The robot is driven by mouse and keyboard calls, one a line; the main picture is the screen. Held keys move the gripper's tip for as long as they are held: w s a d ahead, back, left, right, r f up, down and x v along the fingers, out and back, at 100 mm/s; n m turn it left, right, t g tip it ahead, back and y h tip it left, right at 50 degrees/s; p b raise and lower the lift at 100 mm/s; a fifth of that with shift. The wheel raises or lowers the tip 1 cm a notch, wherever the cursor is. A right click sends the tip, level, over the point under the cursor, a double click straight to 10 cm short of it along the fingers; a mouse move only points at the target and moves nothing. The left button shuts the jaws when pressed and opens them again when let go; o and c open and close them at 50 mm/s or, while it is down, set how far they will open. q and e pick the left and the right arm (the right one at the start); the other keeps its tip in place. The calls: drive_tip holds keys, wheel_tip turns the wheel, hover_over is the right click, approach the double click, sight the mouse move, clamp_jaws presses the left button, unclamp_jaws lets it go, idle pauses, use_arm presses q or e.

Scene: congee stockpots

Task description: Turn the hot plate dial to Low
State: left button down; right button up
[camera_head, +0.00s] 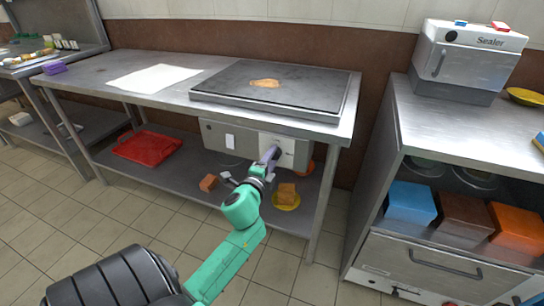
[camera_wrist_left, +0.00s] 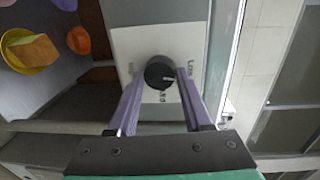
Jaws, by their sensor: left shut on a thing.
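The hot plate (camera_head: 225,88) lies on the steel table, with a tan piece of food (camera_head: 265,83) on top. Its dial (camera_wrist_left: 158,66) is a round black knob on a white label plate (camera_wrist_left: 130,40), which also shows on the table's front panel in the head view (camera_head: 290,146). The knob's pale mark points toward the right of the wrist picture, roughly at the word Low. Other lettering is partly hidden or too small to read surely. My left gripper (camera_head: 271,155) has its purple fingers on both sides of the knob, shut on it (camera_wrist_left: 160,76). The gripper hides the dial in the head view.
The lower shelf holds a red tray (camera_head: 147,146), a yellow plate (camera_head: 287,205) with a brown block, and another brown block (camera_head: 208,183). A counter (camera_head: 460,115) with the Sealer machine (camera_head: 465,55) stands at the right. A table leg (camera_head: 325,205) is near my arm.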

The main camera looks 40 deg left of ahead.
use_arm(q)
drive_tip(key=shift+n+p, duration=0.3)
drive_tip(key=shift+n, duration=0.7)
use_arm(e)
drive_tip(key=shift+s+d+f, duration=0.25)
drive_tip(key=shift+s+f, duration=0.3)
drive_tip(key=shift+f, duration=0.15)
drive_tip(key=shift+s+f, duration=0.1)
use_arm(q)
drive_tip(key=shift+c, duration=1.6)
unclamp_jaws()
drive_tip(key=shift+a, duration=0.1)
drive_tip(key=shift+s, duration=0.1)
drive_tip(key=f+v, duration=0.1)
drive_tip(key=v, duration=1.3)
drive_tip(key=shift+s+r, duration=0.25)
drive_tip(key=shift+r, duration=0.2)
use_arm(e)
drive_tip(key=shift+w+a+r, duration=0.1)
drive_tip(key=shift+w+r, duration=0.2)
drive_tip(key=shift+r, duration=0.1)
